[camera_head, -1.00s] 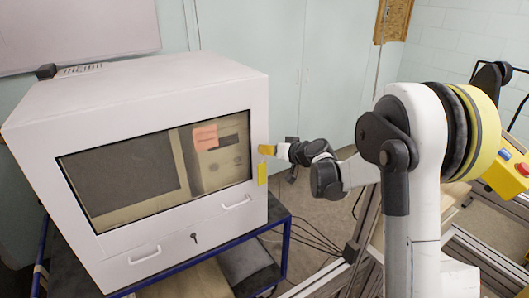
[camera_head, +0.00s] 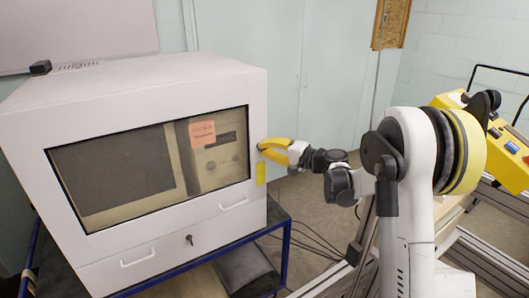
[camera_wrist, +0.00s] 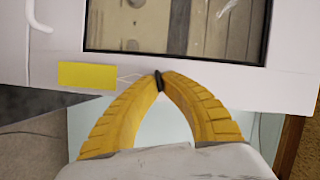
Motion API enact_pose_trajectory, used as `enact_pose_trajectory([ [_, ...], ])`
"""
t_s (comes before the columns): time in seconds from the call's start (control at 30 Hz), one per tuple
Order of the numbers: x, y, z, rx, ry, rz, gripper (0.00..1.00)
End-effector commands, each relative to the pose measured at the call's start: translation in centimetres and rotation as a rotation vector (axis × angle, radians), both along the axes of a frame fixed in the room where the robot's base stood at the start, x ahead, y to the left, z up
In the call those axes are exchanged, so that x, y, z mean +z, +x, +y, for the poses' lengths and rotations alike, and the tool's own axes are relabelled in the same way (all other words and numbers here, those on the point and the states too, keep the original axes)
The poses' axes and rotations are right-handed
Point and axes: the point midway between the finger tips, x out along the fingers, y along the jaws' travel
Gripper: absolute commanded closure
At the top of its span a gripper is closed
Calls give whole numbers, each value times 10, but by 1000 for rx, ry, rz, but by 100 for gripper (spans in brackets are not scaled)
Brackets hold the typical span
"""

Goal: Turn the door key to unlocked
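The white cabinet (camera_head: 120,100) has a windowed door (camera_head: 215,205) on its front. At the door's right edge, my gripper (camera_head: 262,149) reaches in from the right with its yellow fingers. In the wrist view my gripper (camera_wrist: 160,78) has its fingertips brought together on a small dark key (camera_wrist: 159,81) at the door's face. A yellow tag (camera_wrist: 87,75) hangs from the key by thin strings; it also shows in the head view (camera_head: 261,174), below the fingertips. The key is mostly hidden by the fingertips, so its exact angle is hard to tell.
Another small dark key (camera_head: 189,240) sits in the drawer front (camera_head: 155,256) below the door. The cabinet stands on a blue-framed table (camera_head: 287,250). Cables lie on the floor to its right. A yellow control box (camera_head: 508,150) stands at far right.

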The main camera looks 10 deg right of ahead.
Motion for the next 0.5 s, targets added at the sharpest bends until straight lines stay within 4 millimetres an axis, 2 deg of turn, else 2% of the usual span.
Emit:
enact_pose_trajectory([
  [0.2,-3,0,0,-1,140,45,100],
  [0.5,-2,0,0,-1,247,80,100],
])
